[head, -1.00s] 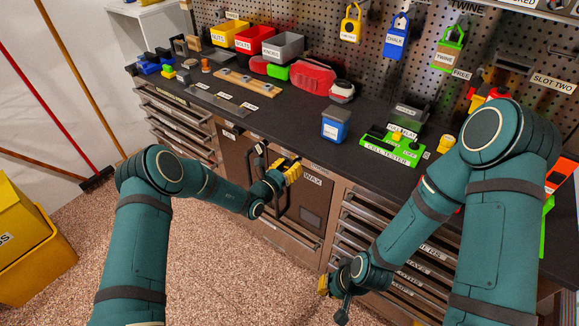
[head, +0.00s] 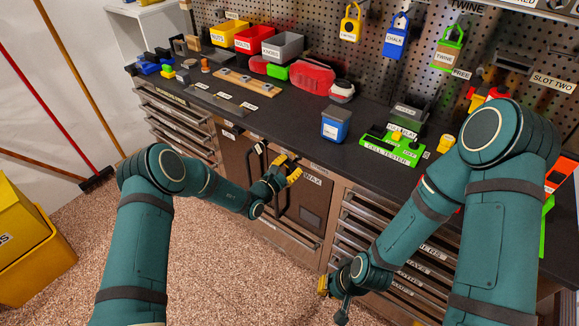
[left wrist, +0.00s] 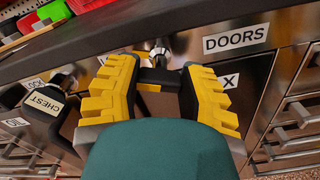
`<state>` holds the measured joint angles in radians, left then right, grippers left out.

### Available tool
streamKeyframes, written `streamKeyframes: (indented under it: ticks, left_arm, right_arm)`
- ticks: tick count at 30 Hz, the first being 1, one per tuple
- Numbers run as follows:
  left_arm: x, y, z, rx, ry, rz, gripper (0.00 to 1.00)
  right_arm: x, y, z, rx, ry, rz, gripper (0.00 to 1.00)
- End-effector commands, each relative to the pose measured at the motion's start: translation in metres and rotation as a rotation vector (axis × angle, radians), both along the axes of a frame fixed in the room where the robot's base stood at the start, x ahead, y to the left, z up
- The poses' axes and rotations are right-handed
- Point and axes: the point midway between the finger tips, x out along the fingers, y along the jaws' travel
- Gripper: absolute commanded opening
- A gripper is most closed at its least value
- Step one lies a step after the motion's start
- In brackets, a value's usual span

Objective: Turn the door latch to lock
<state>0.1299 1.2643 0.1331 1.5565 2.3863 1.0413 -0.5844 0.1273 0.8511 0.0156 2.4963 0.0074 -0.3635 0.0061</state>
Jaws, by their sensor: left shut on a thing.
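The steel cabinet door with the WAX label (head: 312,179) is below the worktop edge. My left gripper (head: 287,170), with yellow fingers, is at the top of the cabinet doors, left of that label. In the left wrist view the gripper (left wrist: 157,80) is shut on the dark door latch (left wrist: 158,76), with a yellow patch on it and a round metal part (left wrist: 158,52) just beyond. The fingers hide part of the latch, so its exact angle is hard to tell. My right gripper (head: 324,285) hangs low by the drawers, its fingers partly hidden.
A DOORS label (left wrist: 236,38) is on the cabinet front right of the fingers. A dark handle with a CHEST label (left wrist: 45,102) is to their left. The black worktop (head: 290,115) overhangs above.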

Motion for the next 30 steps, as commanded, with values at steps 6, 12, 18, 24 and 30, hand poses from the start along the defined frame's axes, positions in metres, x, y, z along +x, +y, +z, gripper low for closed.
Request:
streamKeyframes:
  ticks: [6,12,18,24,30]
  left_arm:
    - [0.0008,-0.0008,0.0020,0.020,-0.020,0.000,0.05]
    - [0.0009,-0.0008,0.0022,0.022,-0.021,0.000,0.04]
    - [0.0010,-0.0008,0.0024,0.021,-0.021,0.000,0.60]
    - [0.0005,-0.0005,0.0013,0.021,-0.018,0.000,0.73]
    - [-0.0011,0.0010,0.0006,0.021,-0.017,0.000,0.73]
  right_arm:
    - [-0.0001,0.0001,-0.0001,0.000,0.000,0.000,0.00]
    - [-0.0001,0.0001,-0.0001,0.000,0.000,0.000,0.00]
    - [-0.0001,0.0001,-0.0001,0.000,0.000,0.000,0.00]
    - [0.0000,-0.0001,-0.0001,0.000,0.000,0.000,0.00]
    - [0.0001,0.0001,0.0000,0.000,0.000,0.000,0.00]
